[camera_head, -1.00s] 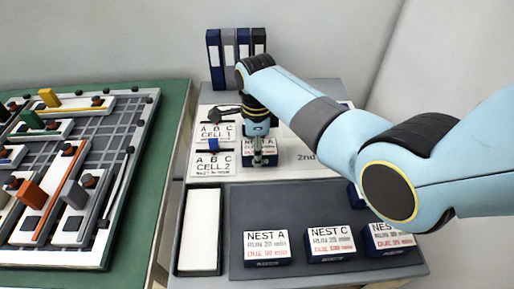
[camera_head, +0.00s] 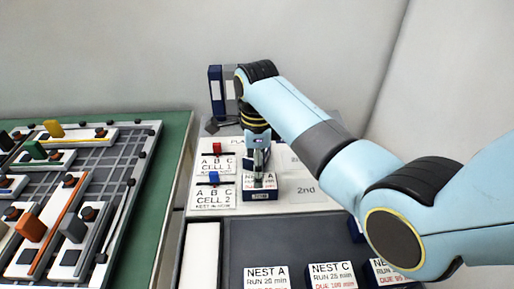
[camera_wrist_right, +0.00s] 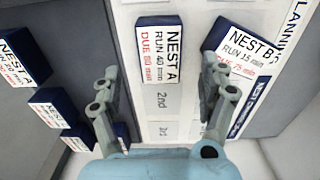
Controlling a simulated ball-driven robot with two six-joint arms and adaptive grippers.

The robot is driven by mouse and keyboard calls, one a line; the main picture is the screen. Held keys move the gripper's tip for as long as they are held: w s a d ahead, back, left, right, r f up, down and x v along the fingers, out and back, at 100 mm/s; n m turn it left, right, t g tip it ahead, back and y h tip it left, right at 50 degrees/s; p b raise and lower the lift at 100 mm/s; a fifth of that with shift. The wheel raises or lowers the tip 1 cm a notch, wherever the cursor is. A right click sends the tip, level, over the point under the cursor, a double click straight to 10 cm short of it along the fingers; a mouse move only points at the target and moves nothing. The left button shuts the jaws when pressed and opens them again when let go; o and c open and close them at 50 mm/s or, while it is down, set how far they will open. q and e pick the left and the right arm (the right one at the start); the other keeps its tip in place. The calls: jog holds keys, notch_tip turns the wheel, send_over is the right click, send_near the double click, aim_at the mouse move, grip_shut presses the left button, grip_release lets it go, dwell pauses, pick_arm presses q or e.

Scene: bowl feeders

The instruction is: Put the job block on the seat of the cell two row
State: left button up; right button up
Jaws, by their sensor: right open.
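The job block is a navy block with a white label, NEST A, run 40 min, due 80 min. It sits on the planning board (camera_head: 300,205) in the first seat of the CELL 2 row (camera_head: 212,197), just left of the "2nd" mark. In the head view the block (camera_head: 259,193) is partly covered by my right gripper (camera_head: 258,173). In the right wrist view the block (camera_wrist_right: 160,62) lies between the spread fingers of my right gripper (camera_wrist_right: 162,78), with clear gaps on both sides. My left gripper is out of view.
A NEST B block (camera_wrist_right: 240,50) stands in the neighbouring CELL 1 row, near one finger. More nest blocks (camera_head: 267,276) stand in the dark tray (camera_head: 300,250) in front. Binders (camera_head: 216,90) stand behind. A fixture board (camera_head: 120,150) lies on the left. The "2nd" seat is clear.

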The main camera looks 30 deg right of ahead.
notch_tip(320, 180, up, 6)
jog(key=shift+f, duration=0.2)
dwell(0.5)
